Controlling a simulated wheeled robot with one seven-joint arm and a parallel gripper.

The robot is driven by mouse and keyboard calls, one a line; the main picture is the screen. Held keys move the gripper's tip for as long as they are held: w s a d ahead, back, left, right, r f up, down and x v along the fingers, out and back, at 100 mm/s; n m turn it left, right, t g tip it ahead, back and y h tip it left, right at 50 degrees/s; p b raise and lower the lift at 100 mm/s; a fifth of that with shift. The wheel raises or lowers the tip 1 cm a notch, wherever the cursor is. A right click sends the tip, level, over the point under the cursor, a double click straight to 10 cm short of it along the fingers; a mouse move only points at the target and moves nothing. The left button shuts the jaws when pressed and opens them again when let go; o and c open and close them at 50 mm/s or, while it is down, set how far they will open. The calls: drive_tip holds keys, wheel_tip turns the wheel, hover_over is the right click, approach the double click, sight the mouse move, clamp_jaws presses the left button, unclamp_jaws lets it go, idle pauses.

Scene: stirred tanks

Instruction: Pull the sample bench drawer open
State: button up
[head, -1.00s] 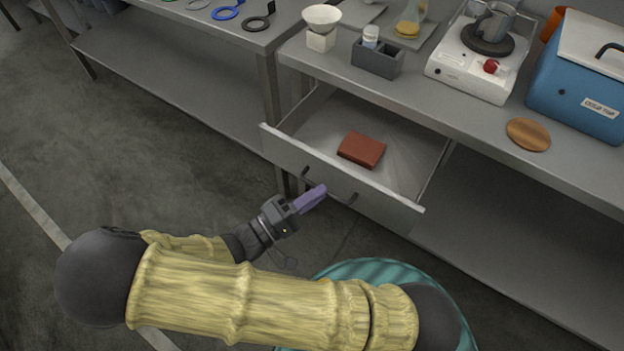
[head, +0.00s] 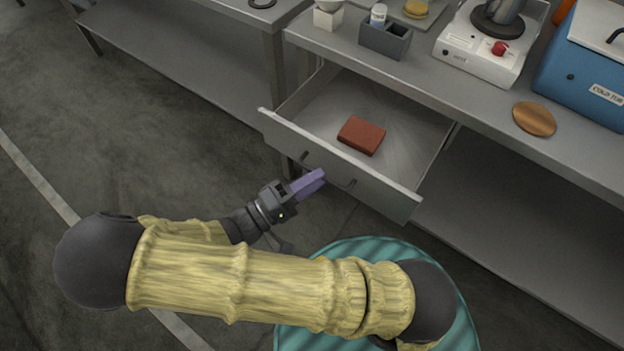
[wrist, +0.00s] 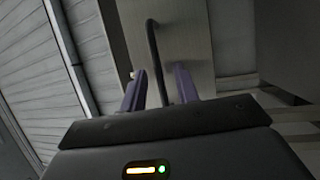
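The sample bench drawer (head: 382,192) stands pulled out from under the bench top, its inside in plain view. Its dark bar handle (head: 351,184) is on the front panel, partly covered by my gripper in the head view. My gripper (head: 318,178) is at the handle with its purple fingers apart. In the wrist view the handle (wrist: 153,50) runs down between the two fingers (wrist: 160,85), with a gap visible on both sides. The fingers do not look closed on it.
A red-brown block (head: 361,135) lies in the drawer. The bench top (head: 460,115) carries a grey holder (head: 385,40), a hotplate (head: 485,50), a wooden disc (head: 534,118) and a blue box (head: 585,70). Floor to the left is clear.

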drive_tip(key=shift+a, duration=0.15)
drive_tip(key=v, duration=1.7)
drive_tip(key=shift+f+p, duration=0.2)
drive_tip(key=shift+p, duration=0.2)
